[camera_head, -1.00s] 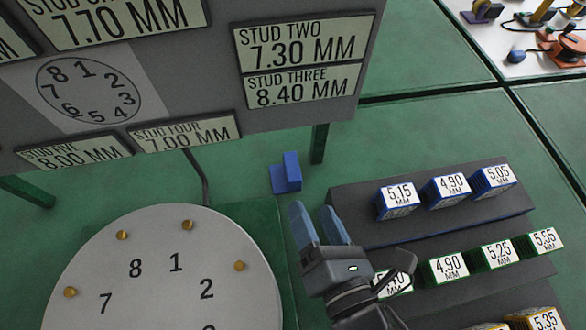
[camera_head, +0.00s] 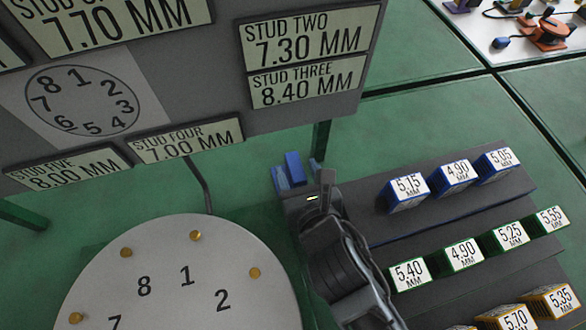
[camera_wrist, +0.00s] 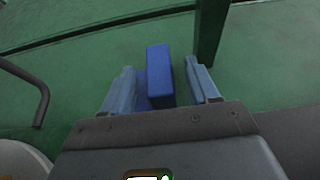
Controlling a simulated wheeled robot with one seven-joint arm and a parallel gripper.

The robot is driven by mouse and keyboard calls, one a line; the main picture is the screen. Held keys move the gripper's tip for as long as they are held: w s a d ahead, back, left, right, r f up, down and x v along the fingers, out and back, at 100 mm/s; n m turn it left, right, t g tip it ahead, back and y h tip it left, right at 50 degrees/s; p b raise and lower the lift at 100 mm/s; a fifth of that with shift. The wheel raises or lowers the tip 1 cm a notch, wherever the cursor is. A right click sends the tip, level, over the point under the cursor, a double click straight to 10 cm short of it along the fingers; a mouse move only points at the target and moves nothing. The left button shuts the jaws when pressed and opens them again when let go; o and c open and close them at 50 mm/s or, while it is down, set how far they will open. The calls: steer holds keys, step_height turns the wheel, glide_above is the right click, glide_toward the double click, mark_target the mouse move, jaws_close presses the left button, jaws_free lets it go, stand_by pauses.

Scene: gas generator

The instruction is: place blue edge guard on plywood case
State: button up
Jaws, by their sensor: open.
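The blue edge guard (camera_head: 293,165) is a small stepped blue block on the green surface, near the foot of a dark green post. In the head view my gripper (camera_head: 297,177) reaches down at it and hides its lower part. In the wrist view the upright part of the blue edge guard (camera_wrist: 159,72) stands between the two blue-grey fingers of my gripper (camera_wrist: 161,73). The fingers are open, one on each side, with a visible gap on the right. On the left a lower blue part lies close to the finger; whether they touch is unclear. I cannot make out a plywood case.
A round numbered disc (camera_head: 180,270) with brass studs lies at left. A grey stepped rack (camera_head: 480,205) holds several labelled blocks at right. A grey sign panel (camera_head: 195,85) stands behind, and its green post (camera_head: 320,140) is close to the guard.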

mark_target(295, 164)
steer(key=shift+x, duration=1.45)
steer(key=shift+r, duration=0.1)
jaws_close()
steer(key=shift+r, duration=0.15)
steer(key=shift+r+p, duration=1.4)
steer(key=shift+p, duration=0.25)
